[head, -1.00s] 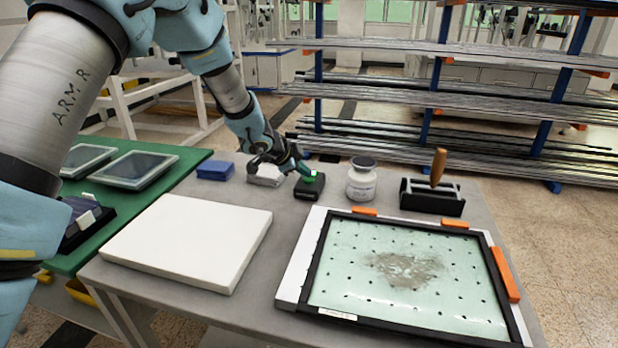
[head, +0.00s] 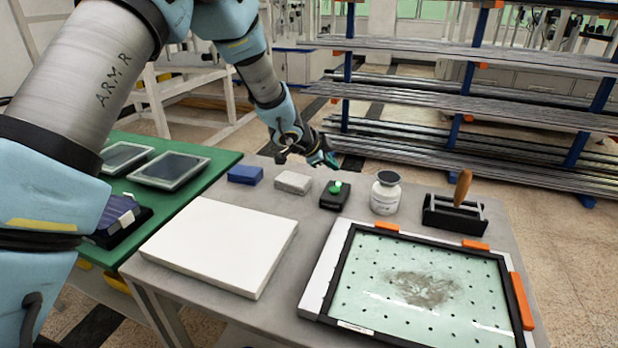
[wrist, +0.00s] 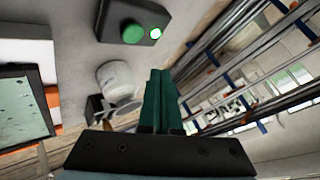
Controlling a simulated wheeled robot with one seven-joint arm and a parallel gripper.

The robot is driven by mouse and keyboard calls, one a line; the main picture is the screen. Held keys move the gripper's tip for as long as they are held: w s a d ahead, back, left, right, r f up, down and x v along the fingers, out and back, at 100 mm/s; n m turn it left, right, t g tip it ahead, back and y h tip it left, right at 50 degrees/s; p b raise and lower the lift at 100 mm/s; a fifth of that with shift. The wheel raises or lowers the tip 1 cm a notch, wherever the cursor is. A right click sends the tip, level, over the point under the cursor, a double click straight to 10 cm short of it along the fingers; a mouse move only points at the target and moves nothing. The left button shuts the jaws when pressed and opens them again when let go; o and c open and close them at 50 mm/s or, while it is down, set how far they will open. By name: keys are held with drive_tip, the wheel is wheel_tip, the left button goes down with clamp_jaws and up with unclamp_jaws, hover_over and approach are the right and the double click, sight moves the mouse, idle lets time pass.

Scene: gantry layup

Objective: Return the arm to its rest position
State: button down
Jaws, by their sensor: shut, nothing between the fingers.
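My gripper (head: 329,161) is in the air above the far edge of the grey table, just behind the black button box. Its green fingers show closed together in the wrist view (wrist: 158,98), with nothing between them. The black box (head: 334,196) has a green button, and a small light on it glows green. In the wrist view the box (wrist: 142,36) is at the top, apart from the fingers.
A blue block (head: 245,174), a grey block (head: 293,182), a white jar (head: 385,194) and a wooden-handled tool in a black holder (head: 455,215) line the table's back. A white slab (head: 220,247) and framed perforated plate (head: 340,270) lie in front. A rod rack (head: 470,104) stands behind.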

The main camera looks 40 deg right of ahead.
drive_tip(key=w+a+r+n+t+y, duration=0.15)
drive_tip(key=w+a+n, duration=0.25)
drive_tip(key=a, duration=0.7)
drive_tip(key=w+a+r+n+t+y, duration=0.1)
drive_tip(key=w+a+r+n+y, duration=0.25)
drive_tip(key=a, duration=0.65)
drive_tip(key=w+a+r+n+t+y, duration=0.15)
drive_tip(key=w+a+n, duration=0.4)
drive_tip(key=a, duration=0.55)
drive_tip(key=s+a+n+g+y, duration=0.1)
drive_tip(key=s+a+n, duration=0.4)
drive_tip(key=a, duration=0.8)
drive_tip(key=s+a+n+g+y, duration=0.1)
drive_tip(key=s+a+n+g, duration=0.1)
drive_tip(key=s+a+n, duration=0.4)
drive_tip(key=s+a, duration=0.4)
drive_tip(key=a, duration=0.2)
drive_tip(key=shift+s+a+r+g, duration=0.3)
drive_tip(key=shift+a, duration=0.1)
